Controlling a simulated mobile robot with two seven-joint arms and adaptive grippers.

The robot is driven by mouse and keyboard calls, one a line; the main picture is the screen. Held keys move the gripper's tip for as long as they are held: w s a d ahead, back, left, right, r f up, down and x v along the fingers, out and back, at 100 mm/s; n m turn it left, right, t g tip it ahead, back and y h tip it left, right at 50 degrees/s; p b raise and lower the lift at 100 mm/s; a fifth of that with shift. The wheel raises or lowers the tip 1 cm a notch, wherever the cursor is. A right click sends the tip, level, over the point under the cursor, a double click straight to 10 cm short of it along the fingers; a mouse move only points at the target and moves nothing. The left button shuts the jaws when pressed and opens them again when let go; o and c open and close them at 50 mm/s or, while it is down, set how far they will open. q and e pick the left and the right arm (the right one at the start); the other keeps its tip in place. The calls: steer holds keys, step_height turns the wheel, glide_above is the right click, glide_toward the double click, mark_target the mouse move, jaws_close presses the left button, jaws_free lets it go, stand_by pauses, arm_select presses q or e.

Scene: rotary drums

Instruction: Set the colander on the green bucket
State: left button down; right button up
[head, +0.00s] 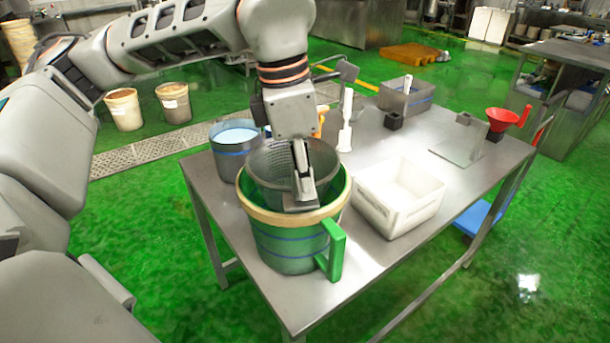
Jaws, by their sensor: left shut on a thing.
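The green bucket (285,243) stands upright near the front left corner of the metal table. It has a cream rim, blue lines and a green handle at its right. The grey perforated colander (268,163) is over the bucket's mouth, its lower part overlapping the opening in the head view. I cannot tell whether it touches the bucket. My left gripper (303,196) points down and is shut on the near right side of the colander. The gripper and wrist hide part of the colander's rim. My right gripper is not in view.
A white bin (399,197) stands close at the bucket's right. A grey pot (233,150) with pale contents is behind it at the left. A white-handled tool (346,120), a metal box (406,97) and a red funnel (502,119) are farther back. The table's front right is clear.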

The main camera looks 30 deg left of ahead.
arm_select(q)
steer(key=shift+f+b, duration=0.7)
steer(key=shift+f, duration=0.65)
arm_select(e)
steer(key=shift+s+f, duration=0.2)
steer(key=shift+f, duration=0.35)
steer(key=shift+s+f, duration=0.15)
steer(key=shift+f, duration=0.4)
arm_select(q)
steer(key=c, duration=1.9)
jaws_free()
steer(key=r, duration=0.4)
steer(key=s+r, duration=0.1)
steer(key=r, duration=0.3)
steer(key=a+r, duration=0.1)
steer(key=r, duration=0.3)
steer(key=shift+s+a, duration=0.1)
steer(key=shift+s, duration=0.1)
steer(key=shift+f, duration=0.1)
